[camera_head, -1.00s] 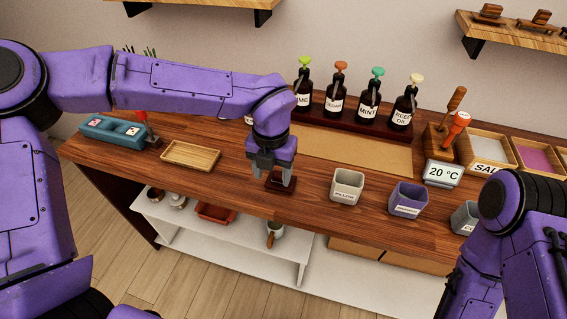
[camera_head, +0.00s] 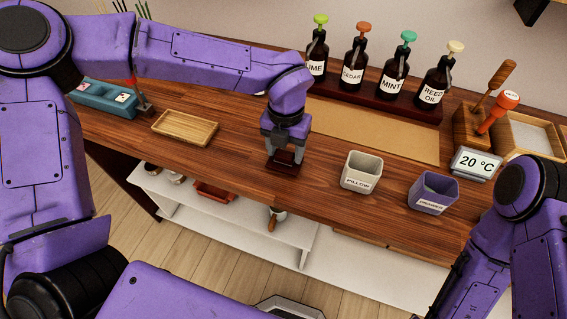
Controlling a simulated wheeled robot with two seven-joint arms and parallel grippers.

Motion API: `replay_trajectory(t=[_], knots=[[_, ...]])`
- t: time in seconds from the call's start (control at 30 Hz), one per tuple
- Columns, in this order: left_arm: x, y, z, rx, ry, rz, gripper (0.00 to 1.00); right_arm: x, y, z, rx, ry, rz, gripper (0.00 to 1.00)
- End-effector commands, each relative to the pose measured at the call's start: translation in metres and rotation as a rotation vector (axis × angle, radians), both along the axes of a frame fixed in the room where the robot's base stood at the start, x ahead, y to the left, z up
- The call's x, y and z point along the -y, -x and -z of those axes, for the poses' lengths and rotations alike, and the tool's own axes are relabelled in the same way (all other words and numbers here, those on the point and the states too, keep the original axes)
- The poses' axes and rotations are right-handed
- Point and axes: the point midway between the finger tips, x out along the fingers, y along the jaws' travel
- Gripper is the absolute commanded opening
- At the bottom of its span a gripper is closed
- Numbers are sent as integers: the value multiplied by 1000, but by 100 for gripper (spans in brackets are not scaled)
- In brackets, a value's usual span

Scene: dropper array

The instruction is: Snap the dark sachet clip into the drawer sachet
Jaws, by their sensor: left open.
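My left gripper (camera_head: 284,158) is open and points down over a small dark reddish-brown tray (camera_head: 283,168) on the wooden counter. Its fingers are around the tray's middle. I cannot make out the dark clip there; the fingers cover part of the tray. A purple square cup (camera_head: 433,192) stands upright on the counter to the right, its label apparently reading DRAWER. A pale grey cup (camera_head: 360,172) labelled PILLOW stands between it and my left gripper. My right arm shows at the right edge; its gripper is out of view.
A wooden tray (camera_head: 185,128) and a teal box (camera_head: 103,98) lie to the left. Several dark pump bottles (camera_head: 391,70) stand on a rack at the back. A 20 °C display (camera_head: 476,162) is at the right. A tan mat (camera_head: 370,127) lies clear before the bottles.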

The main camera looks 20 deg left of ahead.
Motion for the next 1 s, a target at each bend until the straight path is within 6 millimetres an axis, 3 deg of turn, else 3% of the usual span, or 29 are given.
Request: replay_trajectory(t=[0.27,0.4,0.57,1.0], knots=[[0,0,2,1,0,1,60,0,0,1,-1,-1,0,0],[0,0,2,1,0,1,19,0,0,1,0,0,0,0],[0,0,0,1,0,1,19,0,0,-2,0,0,0,0],[0,0,-42,1,1,0,19,0,0,-41,0,0,0,0]])
